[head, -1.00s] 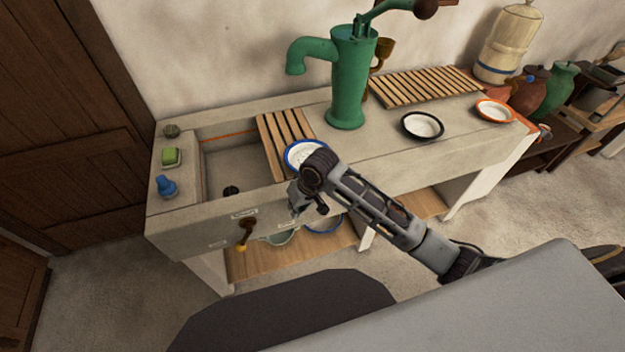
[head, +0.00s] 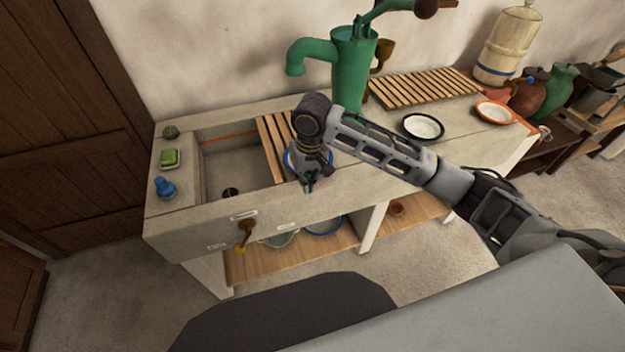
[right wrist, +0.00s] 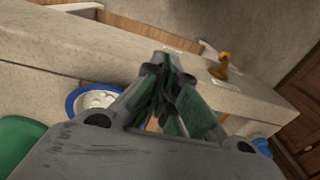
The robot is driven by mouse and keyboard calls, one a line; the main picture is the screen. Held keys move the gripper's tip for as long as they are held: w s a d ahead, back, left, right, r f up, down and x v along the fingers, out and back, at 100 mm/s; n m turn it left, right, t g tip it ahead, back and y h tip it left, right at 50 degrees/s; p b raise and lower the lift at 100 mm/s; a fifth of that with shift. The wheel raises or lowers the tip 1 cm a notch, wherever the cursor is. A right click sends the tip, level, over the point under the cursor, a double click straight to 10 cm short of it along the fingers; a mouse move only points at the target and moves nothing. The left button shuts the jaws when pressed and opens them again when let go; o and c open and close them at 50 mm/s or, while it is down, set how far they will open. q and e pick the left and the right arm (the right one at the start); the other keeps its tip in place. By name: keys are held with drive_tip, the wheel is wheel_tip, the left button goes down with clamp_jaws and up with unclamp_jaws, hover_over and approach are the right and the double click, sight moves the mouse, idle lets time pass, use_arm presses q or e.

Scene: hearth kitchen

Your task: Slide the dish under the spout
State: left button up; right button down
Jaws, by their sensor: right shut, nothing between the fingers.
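The green hand pump (head: 350,75) stands on the sink counter, its spout (head: 295,60) reaching left and bending down over the slatted rack. A white dish with a blue rim (head: 289,160) sits beside the rack's right edge, mostly hidden behind my right gripper in the head view. In the right wrist view the dish (right wrist: 72,103) shows left of the fingers, apart from them in the picture. My right gripper (head: 308,186) points down at the counter's front edge, fingers shut and empty. It also shows in the right wrist view (right wrist: 168,92). My left gripper is not in view.
The slatted rack (head: 272,140) spans part of the sink basin (head: 225,170). A black-rimmed dish (head: 422,126) and an orange-rimmed dish (head: 494,112) stand to the right. A second slatted rack (head: 420,87) lies behind. A brass tap (head: 245,235) juts from the counter front.

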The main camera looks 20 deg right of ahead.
drive_tip(key=shift+m+h, duration=0.3)
drive_tip(key=shift+m, duration=0.4)
drive_tip(key=w+d+r, duration=0.2)
drive_tip(key=d, duration=0.1)
drive_tip(key=shift+d+r, duration=0.25)
drive_tip(key=shift+r, duration=0.1)
drive_tip(key=shift+f, duration=0.1)
drive_tip(key=shift+w+f+b, duration=0.1)
drive_tip(key=shift+w+f, duration=0.45)
drive_tip(key=shift+f, duration=1.1)
drive_tip(key=shift+w+f+b, duration=0.1)
drive_tip(key=shift+w+f, duration=0.5)
drive_tip(key=shift+f, duration=1)
drive_tip(key=shift+w+f+b, duration=0.1)
drive_tip(key=shift+w+f, duration=0.45)
drive_tip(key=shift+f, duration=1.1)
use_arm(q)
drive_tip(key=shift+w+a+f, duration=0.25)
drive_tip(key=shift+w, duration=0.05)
use_arm(e)
drive_tip(key=shift+w+d, duration=0.1)
drive_tip(key=shift+w, duration=0.2)
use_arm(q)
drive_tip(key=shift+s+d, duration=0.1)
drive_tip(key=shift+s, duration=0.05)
